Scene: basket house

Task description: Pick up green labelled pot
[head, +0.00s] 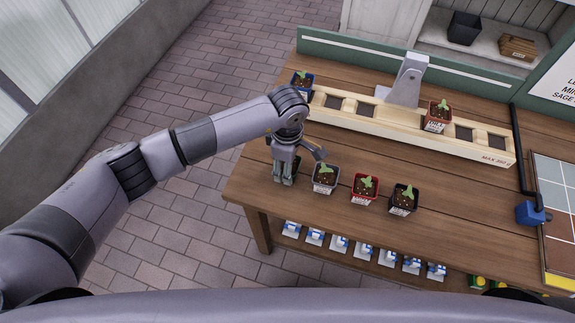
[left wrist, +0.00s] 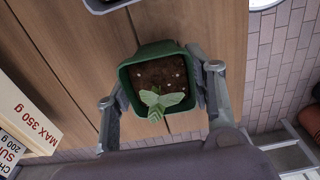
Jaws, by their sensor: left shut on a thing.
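My left gripper (head: 291,167) is at the left end of the row of pots on the wooden table. In the left wrist view, the left gripper (left wrist: 163,108) has a finger on each side of a green pot (left wrist: 133,104) with dark soil and a small seedling. It is shut on this pot. In the head view the pot is mostly hidden behind the gripper. The pot's label is not visible. I cannot tell whether the pot touches the table. My right gripper is not in view.
Grey (head: 325,177), red (head: 364,188) and black (head: 403,199) pots stand to the right along the table (head: 290,212). Behind them is a wooden balance beam (head: 400,129) with a blue pot (head: 302,80) and a red pot (head: 437,116). A blue-handled tool (head: 530,212) lies at the right.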

